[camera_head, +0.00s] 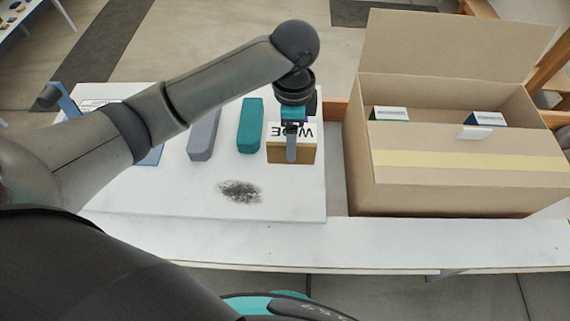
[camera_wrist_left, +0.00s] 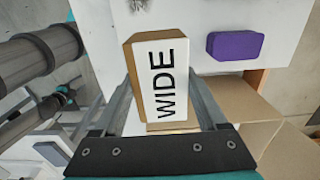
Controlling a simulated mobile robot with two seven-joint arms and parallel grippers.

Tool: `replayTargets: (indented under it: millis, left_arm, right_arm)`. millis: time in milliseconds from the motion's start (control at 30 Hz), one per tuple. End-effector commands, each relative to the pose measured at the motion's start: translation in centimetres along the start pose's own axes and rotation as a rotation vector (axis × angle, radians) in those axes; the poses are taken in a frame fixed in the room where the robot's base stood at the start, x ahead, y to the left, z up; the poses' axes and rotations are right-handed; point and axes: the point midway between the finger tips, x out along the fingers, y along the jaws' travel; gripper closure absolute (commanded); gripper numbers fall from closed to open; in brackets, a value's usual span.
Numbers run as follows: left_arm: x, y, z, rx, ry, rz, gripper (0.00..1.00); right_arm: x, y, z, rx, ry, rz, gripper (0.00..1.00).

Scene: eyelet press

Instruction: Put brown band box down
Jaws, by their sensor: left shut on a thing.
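The brown band box (camera_head: 278,153) has a white top marked "WIDE" and stands near the right edge of the white board (camera_head: 190,204). My left gripper (camera_head: 291,152) comes down on it from above and is shut on it. In the left wrist view the band box (camera_wrist_left: 158,70) sits between the two fingers of the left gripper (camera_wrist_left: 163,103), label facing the camera. I cannot tell whether its underside touches the board. My right gripper is not in view.
A teal block (camera_head: 250,125), a grey block (camera_head: 204,135) and a blue one (camera_head: 151,156) lie left of the box. A purple block (camera_wrist_left: 235,46) lies close by. A dark smudge (camera_head: 240,191) marks the board. An open carton (camera_head: 440,194) stands to the right.

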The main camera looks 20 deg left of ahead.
Motion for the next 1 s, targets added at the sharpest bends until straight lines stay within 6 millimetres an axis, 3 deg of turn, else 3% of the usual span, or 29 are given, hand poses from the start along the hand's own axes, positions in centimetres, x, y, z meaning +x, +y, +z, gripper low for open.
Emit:
replayTargets:
  millis: [100,333,567,800,1000]
  left_arm:
    - [3.5,0.1,0.1,-0.001,-0.002,0.003,0.90]
    - [8.8,0.0,0.0,0.000,-0.001,0.001,0.90]
    - [10.8,0.0,0.0,0.000,0.001,-0.001,0.90]
    - [14.2,0.0,0.0,0.000,0.000,-0.001,0.90]
    - [14.5,-0.1,0.0,0.001,0.001,-0.003,0.90]
  right_arm:
    - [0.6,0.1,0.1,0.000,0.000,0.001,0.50]
    - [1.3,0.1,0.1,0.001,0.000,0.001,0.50]
    - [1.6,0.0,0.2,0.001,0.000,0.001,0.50]
    - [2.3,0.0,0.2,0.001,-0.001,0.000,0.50]
    - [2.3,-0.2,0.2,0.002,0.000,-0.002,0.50]
